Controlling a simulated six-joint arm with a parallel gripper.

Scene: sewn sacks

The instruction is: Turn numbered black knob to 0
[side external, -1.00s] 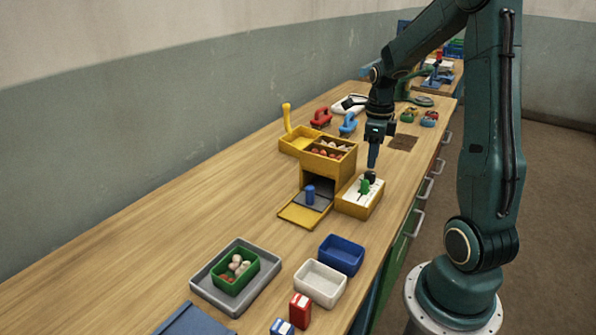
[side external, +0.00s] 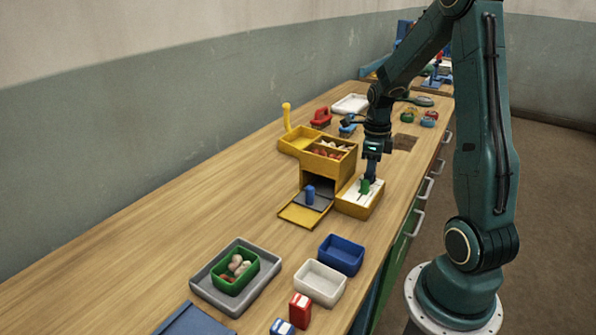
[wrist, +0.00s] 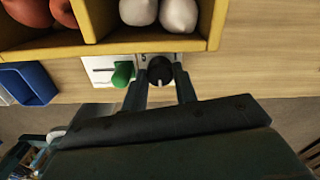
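The black knob (wrist: 160,70) sits on the white top plate (wrist: 100,66) of a yellow box (side external: 357,207). In the wrist view a pale line shows on its near side and a 5 is printed at its upper left; other numbers are hidden or too small to read. My gripper (wrist: 161,76) is lowered over it, one finger on each side, and narrow gaps seem to remain. In the side view my gripper (side external: 369,180) hides the knob. A green handle (side external: 365,186) on the same plate stands close to the left finger; it also shows in the wrist view (wrist: 123,73).
A yellow cabinet (side external: 343,169) with compartments of red and white items stands right beside the knob box. A flap with a blue peg (side external: 310,193) lies in front.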

